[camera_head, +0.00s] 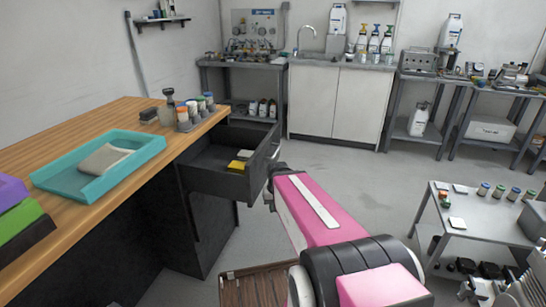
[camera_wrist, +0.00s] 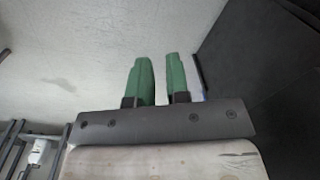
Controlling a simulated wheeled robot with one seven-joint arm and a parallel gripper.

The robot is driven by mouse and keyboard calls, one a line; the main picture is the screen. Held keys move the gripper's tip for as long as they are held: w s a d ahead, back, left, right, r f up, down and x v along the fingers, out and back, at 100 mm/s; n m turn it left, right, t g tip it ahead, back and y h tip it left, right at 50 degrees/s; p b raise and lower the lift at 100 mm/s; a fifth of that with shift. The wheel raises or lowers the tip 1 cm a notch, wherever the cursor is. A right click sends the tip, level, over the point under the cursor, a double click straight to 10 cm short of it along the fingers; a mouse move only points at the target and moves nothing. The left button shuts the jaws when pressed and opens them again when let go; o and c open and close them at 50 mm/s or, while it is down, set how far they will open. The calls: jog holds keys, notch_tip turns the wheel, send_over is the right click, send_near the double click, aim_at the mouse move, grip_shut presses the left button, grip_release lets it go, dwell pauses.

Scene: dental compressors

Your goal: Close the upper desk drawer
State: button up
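The upper desk drawer (camera_head: 212,178) is dark grey and stands pulled out from the right end of the wooden desk (camera_head: 95,130). Small yellow items (camera_head: 240,161) lie inside it. Its front panel (camera_head: 262,158) faces right, toward the end of my pink arm. In the head view, my gripper is at the outer side of this panel, its fingers not clearly visible. In the wrist view, my gripper (camera_wrist: 160,72) shows two green fingers with a narrow empty gap between them. A dark flat panel (camera_wrist: 265,75) fills the right side there; whether the fingers touch it, I cannot tell.
A teal tray (camera_head: 75,181) and several small bottles stand on the desk top. A low metal cart (camera_head: 470,222) with jars is at right. Workbenches and a white sink cabinet (camera_head: 335,102) line the back wall. The grey floor (camera_head: 340,165) between them is clear.

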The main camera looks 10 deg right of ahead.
jog(key=w+d+r+m+y, duration=0.1)
jog(key=w+d+r, duration=0.1)
jog(key=w+r, duration=0.1)
jog(key=w+d+r+m+t+y, duration=0.1)
jog(key=w+d+r, duration=0.1)
jog(key=w+d, duration=0.1)
jog(key=w+d+r+m+y, duration=0.1)
jog(key=w+d+r+y, duration=0.1)
jog(key=w, duration=0.3)
jog(key=shift+w+d+r+t, duration=0.1)
jog(key=shift+d+r+t, duration=0.35)
jog(key=shift+r, duration=0.35)
grip_shut()
jog(key=w+d+r+m+t+y, duration=0.2)
jog(key=w+d+r+t+y, duration=0.3)
jog(key=d+r, duration=0.55)
jog(key=w+a+f+g, duration=0.1)
jog(key=w+a+f, duration=0.2)
jog(key=a, duration=0.2)
jog(key=w+a+f+g+h, duration=0.1)
jog(key=w+a+f, duration=0.2)
jog(key=a, duration=0.2)
jog(key=shift+w+a, duration=0.3)
jog(key=shift+w, duration=0.05)
